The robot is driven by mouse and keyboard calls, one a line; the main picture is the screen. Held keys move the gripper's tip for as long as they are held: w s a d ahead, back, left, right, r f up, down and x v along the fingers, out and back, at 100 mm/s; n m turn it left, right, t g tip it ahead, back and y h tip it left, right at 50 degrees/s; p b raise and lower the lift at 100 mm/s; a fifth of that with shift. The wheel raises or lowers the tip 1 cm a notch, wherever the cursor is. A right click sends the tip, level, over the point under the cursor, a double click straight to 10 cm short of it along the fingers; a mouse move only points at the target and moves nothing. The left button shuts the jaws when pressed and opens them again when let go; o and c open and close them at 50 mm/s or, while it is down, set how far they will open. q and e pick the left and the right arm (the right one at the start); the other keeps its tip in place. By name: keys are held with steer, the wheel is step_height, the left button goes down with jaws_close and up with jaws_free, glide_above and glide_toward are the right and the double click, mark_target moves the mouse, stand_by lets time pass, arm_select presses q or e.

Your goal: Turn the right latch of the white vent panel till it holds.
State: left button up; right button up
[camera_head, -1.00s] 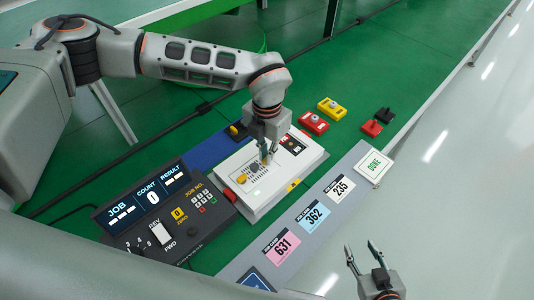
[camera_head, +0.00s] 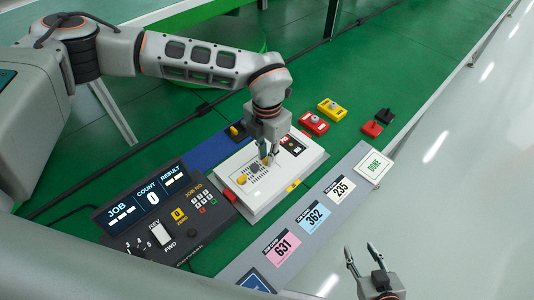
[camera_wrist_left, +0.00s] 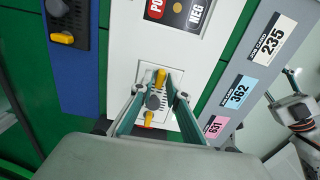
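The white vent panel (camera_head: 255,182) lies on the white housing. It has dark slots, a grey knob (camera_wrist_left: 153,101) in the middle and a yellow latch at each end. The left latch (camera_head: 241,179) shows clear of my gripper; it is low in the wrist view (camera_wrist_left: 148,117). The right latch (camera_wrist_left: 160,77) is at the top there, lengthwise to the picture. My left gripper (camera_head: 270,160) points down over the right latch, its fingers (camera_wrist_left: 156,78) apart on either side of it; contact is unclear. My right gripper (camera_head: 362,256) is open and empty over the pale floor.
A dark control box (camera_head: 150,215) stands left of the housing. A grey strip with number cards (camera_head: 312,216) runs along its front. Red (camera_head: 314,123) and yellow (camera_head: 332,109) blocks sit behind right. Green table (camera_head: 345,140) is clear right of the housing.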

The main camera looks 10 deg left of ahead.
arm_select(q)
step_height(320, 180, up, 12)
stand_by(0.6)
steer(key=shift+s, duration=0.1)
stand_by(0.4)
